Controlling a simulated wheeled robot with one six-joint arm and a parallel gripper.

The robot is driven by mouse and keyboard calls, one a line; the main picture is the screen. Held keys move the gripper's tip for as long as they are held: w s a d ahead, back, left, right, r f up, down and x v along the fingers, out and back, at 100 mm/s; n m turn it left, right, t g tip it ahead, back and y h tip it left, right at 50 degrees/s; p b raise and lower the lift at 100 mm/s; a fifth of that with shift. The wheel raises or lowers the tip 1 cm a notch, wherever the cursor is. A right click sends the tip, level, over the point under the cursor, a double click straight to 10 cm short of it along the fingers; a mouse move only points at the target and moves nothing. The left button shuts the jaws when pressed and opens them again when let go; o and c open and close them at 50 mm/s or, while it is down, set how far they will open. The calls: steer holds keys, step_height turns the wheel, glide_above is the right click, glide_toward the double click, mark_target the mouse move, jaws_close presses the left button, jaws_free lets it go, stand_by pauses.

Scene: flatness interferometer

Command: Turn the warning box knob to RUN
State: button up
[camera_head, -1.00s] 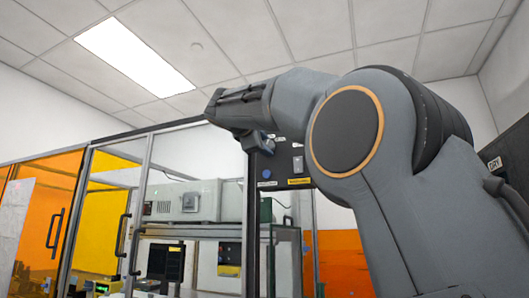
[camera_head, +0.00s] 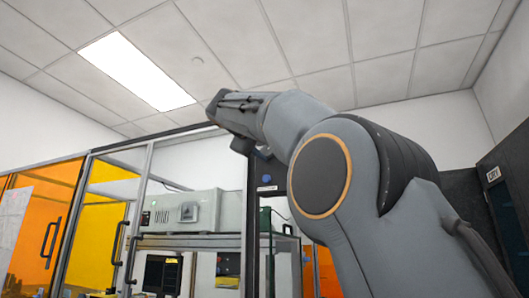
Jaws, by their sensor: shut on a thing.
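The dark warning box (camera_head: 266,178) is at the middle of the picture, beside a dark upright post. Only its left part shows, with a small pale label and a blue spot above it. My arm covers the rest. My gripper (camera_head: 242,147) is at the box's upper left in the picture, pointing down and away from me. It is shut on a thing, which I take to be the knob. The knob itself, its pointer and its RUN mark are hidden, so I cannot tell the setting.
Glass enclosure doors with orange and yellow panels (camera_head: 103,235) and black handles stand at the left. A pale instrument (camera_head: 183,212) sits on a shelf inside, with a dark monitor (camera_head: 161,274) below.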

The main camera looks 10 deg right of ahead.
stand_by(0.4)
steer(key=o, duration=1.1)
steer(key=shift+c, duration=0.2)
steer(key=b+v, duration=0.2)
steer(key=v, duration=0.6)
steer(key=shift+w, duration=0.1)
